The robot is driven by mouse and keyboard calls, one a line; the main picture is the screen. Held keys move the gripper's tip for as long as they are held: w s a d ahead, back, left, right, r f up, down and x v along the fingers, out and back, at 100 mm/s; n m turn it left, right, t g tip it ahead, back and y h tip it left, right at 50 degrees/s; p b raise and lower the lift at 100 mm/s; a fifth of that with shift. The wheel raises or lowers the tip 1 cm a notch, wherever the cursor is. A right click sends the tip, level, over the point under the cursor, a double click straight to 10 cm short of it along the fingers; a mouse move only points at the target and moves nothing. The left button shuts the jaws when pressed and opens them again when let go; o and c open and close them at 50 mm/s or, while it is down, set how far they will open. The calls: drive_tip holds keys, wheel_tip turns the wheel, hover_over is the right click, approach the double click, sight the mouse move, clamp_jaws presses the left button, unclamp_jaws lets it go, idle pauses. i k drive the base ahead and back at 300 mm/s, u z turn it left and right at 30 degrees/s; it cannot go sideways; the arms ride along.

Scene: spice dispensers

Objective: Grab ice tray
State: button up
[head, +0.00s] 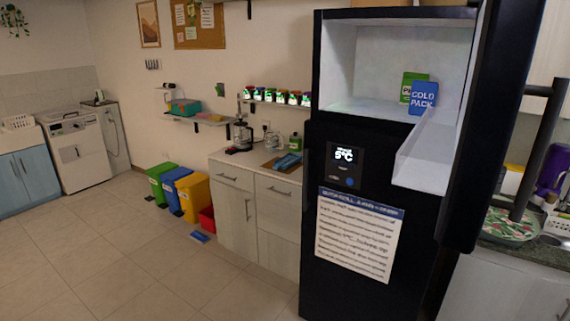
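A black fridge (335,255) stands at the right with its upper compartment (385,55) open. Inside, a blue cold pack (423,97) stands in front of a green pack (407,84), near the compartment's right side. I cannot make out an ice tray in the visible part of the compartment. The open door (492,120) swings out to the right, with a white door shelf (428,157) on its inner side; what the shelf holds is hidden. My gripper is not in view.
A counter (232,205) stands left of the fridge, with a blue item (288,161) on it. Green, blue and yellow bins (196,197) and a red one (207,219) line the wall. A blue object (199,237) lies on the floor. The tiled floor (130,270) at left is clear.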

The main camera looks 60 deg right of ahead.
sight(285, 162)
drive_tip(key=i, duration=0.45)
drive_tip(key=z, duration=3.25)
drive_tip(key=i, duration=0.1)
drive_tip(key=u, duration=1.55)
drive_tip(key=i, duration=1.9)
drive_tip(key=z, duration=0.05)
